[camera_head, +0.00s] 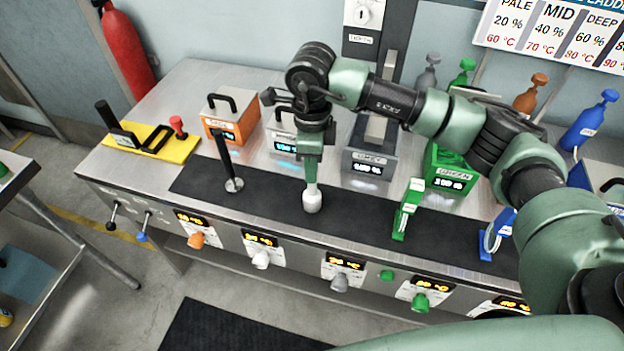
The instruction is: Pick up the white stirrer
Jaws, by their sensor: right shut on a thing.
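My right gripper (312,178) points down over the black mat on the bench and is shut. Below its fingers shows the white stirrer (312,198), a pale shaft with a rounded white end, held upright. Its upper part is hidden by the fingers. I cannot tell whether its lower end touches the mat (350,218) or hangs just above it. My left gripper is not in view.
A black upright rod on a grey disc (233,185) stands left of the gripper. Orange (240,128), grey (362,174) and green (436,183) modules line the back. A green stand (405,212) and a blue stand (490,242) stand to the right. A yellow board (180,152) lies far left.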

